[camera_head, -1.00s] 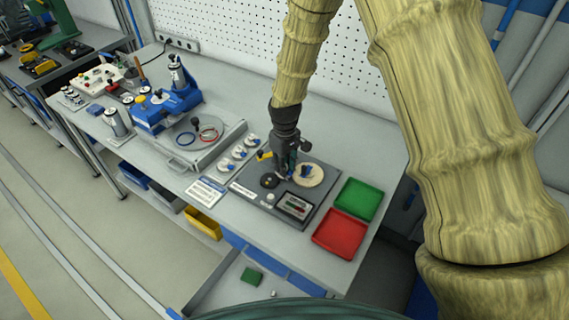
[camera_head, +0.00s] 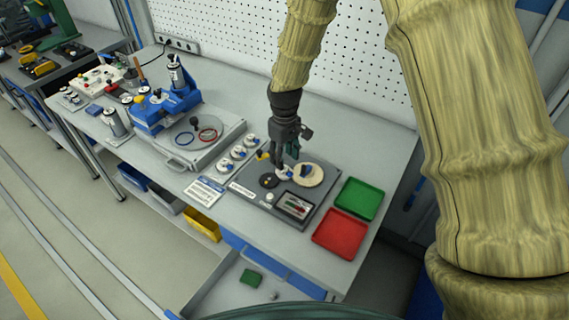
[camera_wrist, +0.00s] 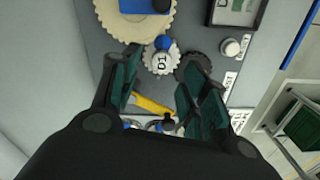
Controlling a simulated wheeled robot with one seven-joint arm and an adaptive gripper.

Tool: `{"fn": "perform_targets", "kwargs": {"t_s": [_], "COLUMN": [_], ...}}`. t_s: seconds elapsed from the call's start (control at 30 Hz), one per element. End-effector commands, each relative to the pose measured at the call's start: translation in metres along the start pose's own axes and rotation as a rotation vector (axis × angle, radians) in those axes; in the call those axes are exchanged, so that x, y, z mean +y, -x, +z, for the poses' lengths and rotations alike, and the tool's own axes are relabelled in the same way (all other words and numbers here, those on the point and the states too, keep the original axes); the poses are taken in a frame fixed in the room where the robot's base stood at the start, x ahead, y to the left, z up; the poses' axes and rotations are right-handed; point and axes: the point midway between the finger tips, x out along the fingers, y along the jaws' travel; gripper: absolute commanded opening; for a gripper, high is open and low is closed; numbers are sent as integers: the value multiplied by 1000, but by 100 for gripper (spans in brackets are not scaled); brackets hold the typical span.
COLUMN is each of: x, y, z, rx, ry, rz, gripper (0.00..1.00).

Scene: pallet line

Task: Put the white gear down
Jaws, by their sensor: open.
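The white gear (camera_wrist: 161,58) has a blue-topped hub marked "D1". In the wrist view it lies flat on the grey plate (camera_wrist: 212,14), between a large cream gear (camera_wrist: 130,30) and a dark gear (camera_wrist: 194,67). In the head view the white gear (camera_head: 284,173) is small beside the cream gear (camera_head: 309,175). My gripper (camera_head: 287,158) is just above it, and its dark green fingers (camera_wrist: 165,78) are apart with nothing between the tips. The gear appears clear of the fingers.
A blue block (camera_wrist: 140,5) sits on the cream gear. A white knob (camera_wrist: 230,47) and a framed gauge panel (camera_head: 294,205) are on the plate. Green (camera_head: 358,199) and red (camera_head: 340,233) trays lie to the right. Several small white parts (camera_head: 237,152) line the left side.

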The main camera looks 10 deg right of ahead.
Motion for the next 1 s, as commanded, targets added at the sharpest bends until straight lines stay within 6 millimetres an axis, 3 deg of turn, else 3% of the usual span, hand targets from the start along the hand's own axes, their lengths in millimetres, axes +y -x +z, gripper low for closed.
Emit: {"fn": "perform_targets", "kwargs": {"t_s": [0.6, 1.0], "x": [0, 0], "y": [72, 80], "z": [0, 0], "rx": [2, -1], "ry": [0, 0], "rz": [0, 0], "gripper": [45, 45]}}
